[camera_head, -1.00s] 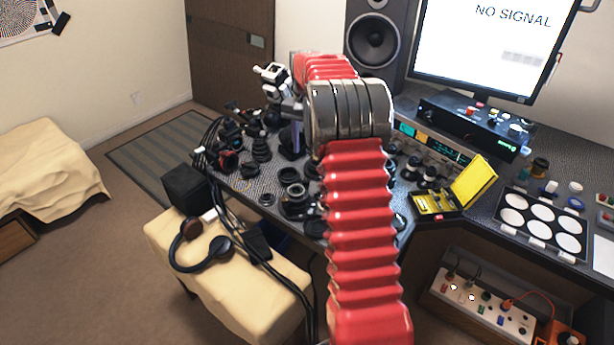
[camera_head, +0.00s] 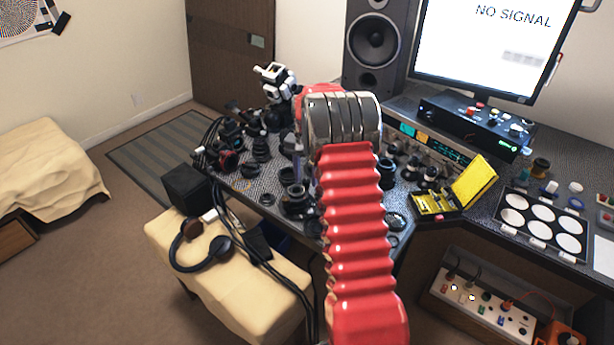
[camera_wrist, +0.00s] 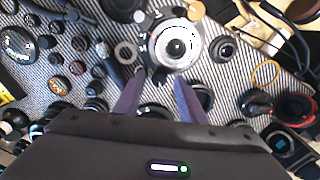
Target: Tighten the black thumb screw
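My gripper (camera_wrist: 159,82) hangs over the crowded desk in the wrist view. I cannot pick out the black thumb screw for certain among the small dark parts. In the head view my red arm and grey joint cover much of the work area, and the fingers are mostly hidden.
Several dark lens parts crowd the desk around the gripper. A yellow case (camera_head: 436,202) stands open right of my arm, near a white-disc panel (camera_head: 541,222). A speaker (camera_head: 375,45) and monitor (camera_head: 487,45) stand behind. Headphones (camera_head: 215,250) lie on the padded bench.

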